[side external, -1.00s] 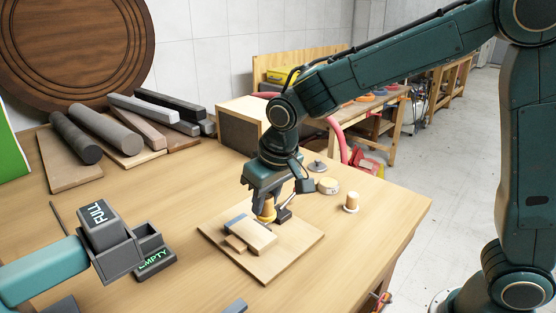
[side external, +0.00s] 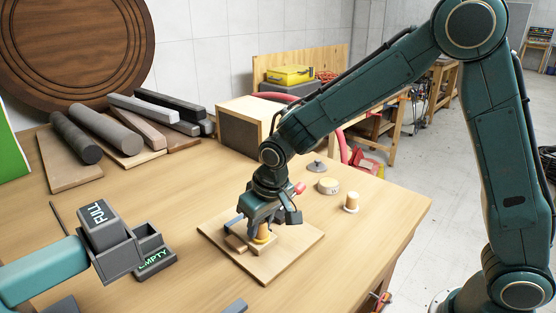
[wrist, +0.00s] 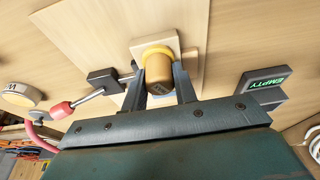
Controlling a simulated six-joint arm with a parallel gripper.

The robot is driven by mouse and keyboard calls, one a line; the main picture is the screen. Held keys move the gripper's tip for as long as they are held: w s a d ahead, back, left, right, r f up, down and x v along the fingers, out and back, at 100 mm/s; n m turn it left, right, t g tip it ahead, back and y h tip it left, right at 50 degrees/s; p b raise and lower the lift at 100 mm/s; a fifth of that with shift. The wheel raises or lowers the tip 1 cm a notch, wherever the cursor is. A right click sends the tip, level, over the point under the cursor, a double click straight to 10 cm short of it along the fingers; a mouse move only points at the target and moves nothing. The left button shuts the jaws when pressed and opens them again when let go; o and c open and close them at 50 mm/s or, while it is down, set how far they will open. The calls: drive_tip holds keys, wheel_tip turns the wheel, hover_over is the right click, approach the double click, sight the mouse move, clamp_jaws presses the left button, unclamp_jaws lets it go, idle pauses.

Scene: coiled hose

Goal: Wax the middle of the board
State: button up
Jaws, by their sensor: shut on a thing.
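The flat pale wooden board (side external: 288,257) lies on the table, with a raised pale wood block (wrist: 141,45) on it. My gripper (side external: 262,228) is over the board, its fingers shut on a brown cylindrical applicator with a yellow rim (side external: 262,237). In the wrist view the applicator (wrist: 158,68) sits between both fingers, its yellow end over the block. Whether it touches the block's surface is hard to tell. My gripper hides much of the block in the side view.
A clamp with a red handle tip (wrist: 62,110) stands close beside my gripper. A FULL/EMPTY holder (side external: 120,245) is at left. The front table is mostly clear.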

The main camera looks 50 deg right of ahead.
drive_tip(key=shift+w, duration=3.9)
drive_tip(key=shift+s, duration=4.8)
drive_tip(key=shift+s+r, duration=0.15)
wheel_tip(320, 180, up, 8)
